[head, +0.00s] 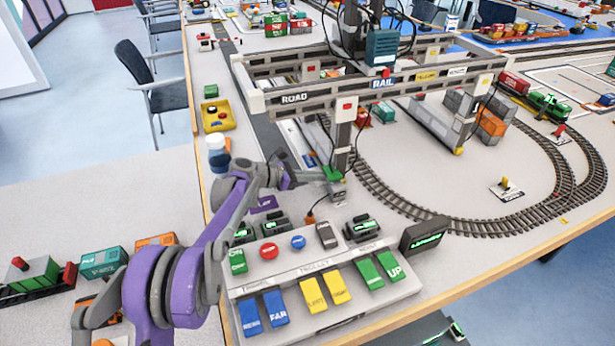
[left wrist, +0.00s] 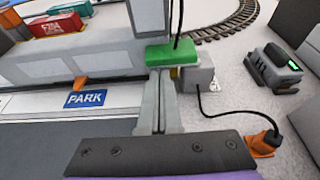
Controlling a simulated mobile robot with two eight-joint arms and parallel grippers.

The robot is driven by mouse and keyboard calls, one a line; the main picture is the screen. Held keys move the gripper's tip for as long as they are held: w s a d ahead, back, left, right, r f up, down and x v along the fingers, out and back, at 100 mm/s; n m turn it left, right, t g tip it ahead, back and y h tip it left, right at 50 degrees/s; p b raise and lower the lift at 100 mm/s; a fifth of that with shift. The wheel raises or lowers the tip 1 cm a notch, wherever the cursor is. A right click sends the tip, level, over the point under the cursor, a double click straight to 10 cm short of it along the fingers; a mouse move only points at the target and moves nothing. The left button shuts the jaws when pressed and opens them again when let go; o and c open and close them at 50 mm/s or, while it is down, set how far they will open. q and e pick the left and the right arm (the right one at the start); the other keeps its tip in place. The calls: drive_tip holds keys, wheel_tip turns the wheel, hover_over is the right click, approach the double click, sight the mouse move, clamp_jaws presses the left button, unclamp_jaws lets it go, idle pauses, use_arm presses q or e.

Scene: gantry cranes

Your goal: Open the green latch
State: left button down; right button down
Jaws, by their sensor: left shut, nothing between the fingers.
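The green latch (head: 334,174) is a small green block at the foot of the crane's near leg, beside a grey box. It shows larger in the left wrist view (left wrist: 172,53), lying across the leg's base with a black cable rising from it. My left gripper (head: 324,177) reaches in from the left. Its fingers are shut and empty, with the tips (left wrist: 163,74) right at the latch's near side. I cannot tell whether they touch it. The tips hide a little of the area below the latch. My right gripper is not in view.
The control panel (head: 330,290) with coloured keys stands just in front of the crane. A small dark display (head: 424,235) is at its right. The gantry beam (head: 375,88) spans above, and curved track (head: 440,222) runs to the right. An orange plug (left wrist: 262,143) lies near the gripper.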

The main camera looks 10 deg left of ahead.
use_arm(q)
drive_tip(key=shift+r+m+t+p, duration=0.3)
drive_tip(key=shift+r+m+p, duration=0.15)
drive_tip(key=shift+m, duration=0.15)
idle(0.7)
drive_tip(key=shift+d+r+m+y, duration=0.1)
drive_tip(key=shift+r+m+y, duration=0.1)
drive_tip(key=shift+m+y, duration=0.15)
drive_tip(key=shift+s+d+r+m+t+y+p, duration=0.15)
drive_tip(key=shift+r+m+t+p, duration=0.25)
drive_tip(key=shift+m, duration=0.2)
drive_tip(key=shift+s+a+r+m+t+y+p, duration=0.1)
drive_tip(key=shift+r+m+t+p, duration=0.25)
drive_tip(key=shift+m, duration=0.2)
drive_tip(key=m, duration=0.1)
drive_tip(key=m+t, duration=0.1)
drive_tip(key=r+p, duration=0.1)
drive_tip(key=shift+s+d+r+m, duration=0.1)
drive_tip(key=shift+s+d+m, duration=0.2)
drive_tip(key=shift+m, duration=0.1)
drive_tip(key=shift+s+d+r+m+t, duration=0.15)
drive_tip(key=shift+s+m+t, duration=0.05)
drive_tip(key=shift+m+t, duration=0.25)
drive_tip(key=shift+s+d+r+m+t, duration=0.15)
drive_tip(key=shift+m+t, duration=0.15)
drive_tip(key=shift+m, duration=0.25)
drive_tip(key=shift+s+d+r, duration=0.1)
drive_tip(key=shift+s+r, duration=0.05)
drive_tip(key=shift+s, duration=0.15)
